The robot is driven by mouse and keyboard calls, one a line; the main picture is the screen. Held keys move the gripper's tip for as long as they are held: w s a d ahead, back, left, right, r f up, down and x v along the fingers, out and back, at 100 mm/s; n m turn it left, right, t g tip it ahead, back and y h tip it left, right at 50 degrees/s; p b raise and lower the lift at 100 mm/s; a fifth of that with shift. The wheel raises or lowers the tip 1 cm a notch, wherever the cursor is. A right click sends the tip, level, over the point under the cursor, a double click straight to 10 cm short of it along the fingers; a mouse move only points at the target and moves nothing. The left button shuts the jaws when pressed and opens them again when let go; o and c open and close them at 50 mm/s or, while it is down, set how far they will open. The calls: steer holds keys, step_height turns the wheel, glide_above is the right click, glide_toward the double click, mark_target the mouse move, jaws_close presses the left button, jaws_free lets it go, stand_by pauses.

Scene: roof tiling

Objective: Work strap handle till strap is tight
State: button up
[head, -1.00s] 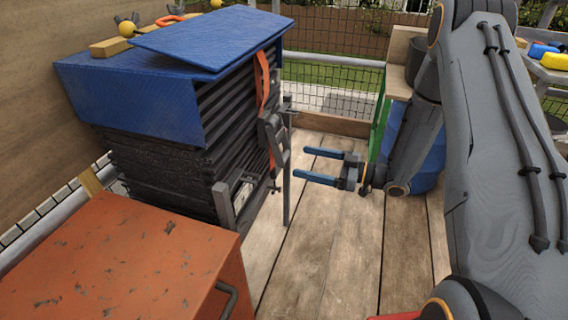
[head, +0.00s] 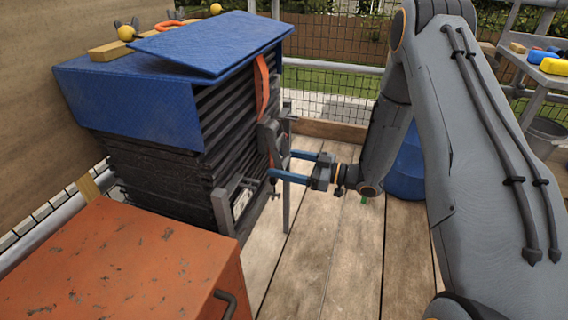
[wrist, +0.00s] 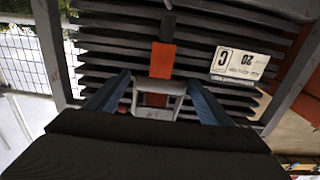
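An orange strap (head: 262,86) runs down the front of a stack of dark tiles (head: 214,122). In the wrist view the strap (wrist: 162,61) runs down to a pale metal handle (wrist: 156,106). My gripper (head: 281,162) is open, with its blue fingers pointing at the stack. In the wrist view the fingers stand one on each side of the handle; I cannot tell whether they touch it.
A blue cover (head: 135,100) lies over the stack. Grey upright posts (wrist: 48,45) flank the stack front. A white label (wrist: 238,63) is right of the strap. A rusty orange cabinet (head: 110,262) stands front left. The plank floor (head: 330,250) is clear right of it.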

steer(key=c, duration=1.2)
steer(key=shift+d+r, duration=0.1)
steer(key=s+d+r+g+h+p, duration=0.2)
steer(key=d+r+h+p, duration=0.4)
steer(key=p, duration=1.4)
steer(key=r+g+h, duration=0.1)
steer(key=h, duration=0.1)
steer(key=shift+s+d+g+h, duration=0.3)
steer(key=shift+s+d+h, duration=0.05)
steer(key=shift+s+h, duration=0.05)
steer(key=r+p, duration=0.2)
steer(key=p, duration=0.1)
steer(key=shift+s+d+r, duration=0.1)
steer(key=shift+d+r, duration=0.2)
steer(key=shift+r+p, duration=0.7)
steer(key=shift+p, duration=0.05)
